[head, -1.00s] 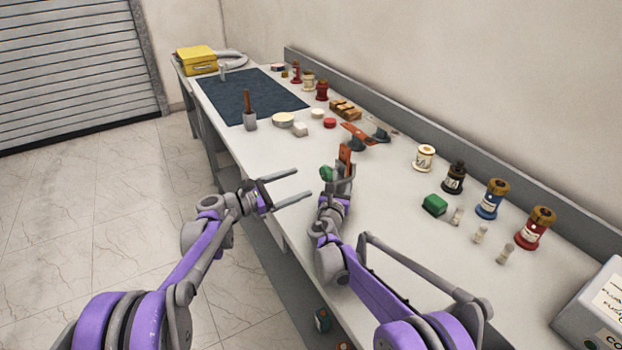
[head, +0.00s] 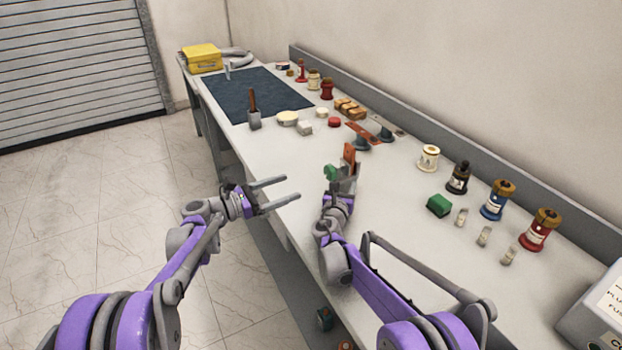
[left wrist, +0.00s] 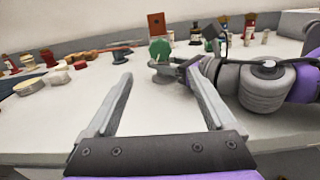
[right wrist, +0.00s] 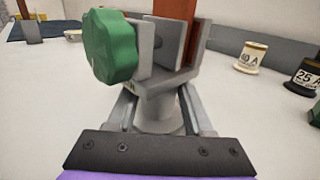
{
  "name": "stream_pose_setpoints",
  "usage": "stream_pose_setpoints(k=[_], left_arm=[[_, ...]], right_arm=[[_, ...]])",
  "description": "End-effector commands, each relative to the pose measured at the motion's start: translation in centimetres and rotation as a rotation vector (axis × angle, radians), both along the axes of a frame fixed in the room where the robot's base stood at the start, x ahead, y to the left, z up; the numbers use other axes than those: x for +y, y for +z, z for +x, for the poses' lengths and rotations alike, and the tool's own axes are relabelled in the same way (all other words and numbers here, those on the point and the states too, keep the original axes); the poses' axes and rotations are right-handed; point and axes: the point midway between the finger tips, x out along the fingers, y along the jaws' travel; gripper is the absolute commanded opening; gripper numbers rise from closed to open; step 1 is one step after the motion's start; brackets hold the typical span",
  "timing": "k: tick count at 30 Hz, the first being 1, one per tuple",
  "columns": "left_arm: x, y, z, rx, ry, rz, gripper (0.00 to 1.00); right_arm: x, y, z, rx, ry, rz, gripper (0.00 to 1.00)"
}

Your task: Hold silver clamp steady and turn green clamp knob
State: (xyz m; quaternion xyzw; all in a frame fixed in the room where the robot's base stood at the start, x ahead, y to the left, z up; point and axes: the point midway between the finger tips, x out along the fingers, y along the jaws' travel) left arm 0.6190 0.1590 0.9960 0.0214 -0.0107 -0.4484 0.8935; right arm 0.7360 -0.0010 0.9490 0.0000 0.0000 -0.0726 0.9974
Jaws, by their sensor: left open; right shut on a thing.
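The silver clamp (right wrist: 158,85) stands upright on the table and fills the middle of the right wrist view. Its green knob (right wrist: 109,46) sits on the clamp's left side, and it also shows in the left wrist view (left wrist: 159,49). A copper-coloured bar (right wrist: 176,27) rises from between the clamp's jaws. My right gripper (right wrist: 158,108) is shut on the clamp's lower body. My left gripper (head: 292,189) is open and empty, left of the knob and apart from it. In the left wrist view the knob appears beyond and between the open fingers (left wrist: 162,80).
A green block (head: 439,205) and several labelled spools, such as the red one (head: 540,230), stand to the right. A copper bar on dark supports (head: 361,133) lies behind the clamp. A grey holder (head: 254,120) stands near the dark mat (head: 240,90). Bare table lies left of the clamp.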

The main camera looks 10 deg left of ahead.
Motion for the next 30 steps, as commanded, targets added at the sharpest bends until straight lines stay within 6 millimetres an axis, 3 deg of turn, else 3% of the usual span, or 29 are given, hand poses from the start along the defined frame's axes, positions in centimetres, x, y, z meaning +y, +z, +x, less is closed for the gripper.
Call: stream_pose_setpoints(k=[7, 21, 30], left_arm=[[-1.8, 0.0, 1.2, 0.053, -0.003, -0.041, 0.88], [-8.6, 0.0, 6.4, 0.050, -0.002, -0.038, 0.88], [-9.7, 0.0, 7.2, 0.051, 0.000, -0.038, 0.88]], right_arm=[[0.0, 0.0, 0.0, 0.000, 0.000, 0.000, 0.00], [0.0, 0.0, 0.0, 0.000, 0.000, 0.000, 0.00], [0.0, 0.0, 0.0, 0.000, 0.000, 0.000, 0.00]])
